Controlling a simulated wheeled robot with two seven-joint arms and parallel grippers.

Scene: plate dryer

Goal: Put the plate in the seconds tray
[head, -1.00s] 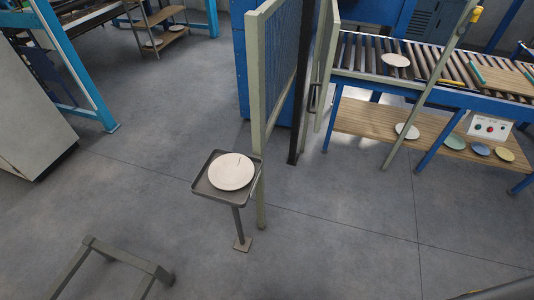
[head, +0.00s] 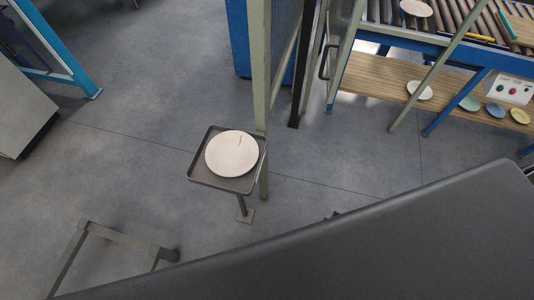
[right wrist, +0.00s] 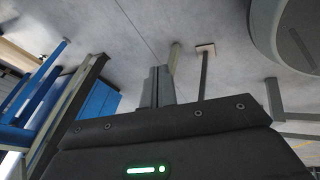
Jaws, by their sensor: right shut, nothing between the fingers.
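A white round plate (head: 231,154) with a short dark crack-like mark near its rim lies flat in a grey square tray (head: 210,184) on a thin post, in the middle of the head view. The plate is inside the tray's raised rim and nothing holds it. My right gripper (right wrist: 158,86) is shut and empty in the right wrist view. The post's foot (right wrist: 205,48) shows there beside the fingers, apart from them; the tray top is hidden. My right arm covers the lower right of the head view. My left gripper is not in view.
A green-grey fence post (head: 262,70) stands right behind the tray. A roller conveyor (head: 385,12) carries a plate at the upper right, above a wooden shelf (head: 385,82) with several plates. A low grey frame (head: 120,238) stands at the lower left. Floor left of the tray is clear.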

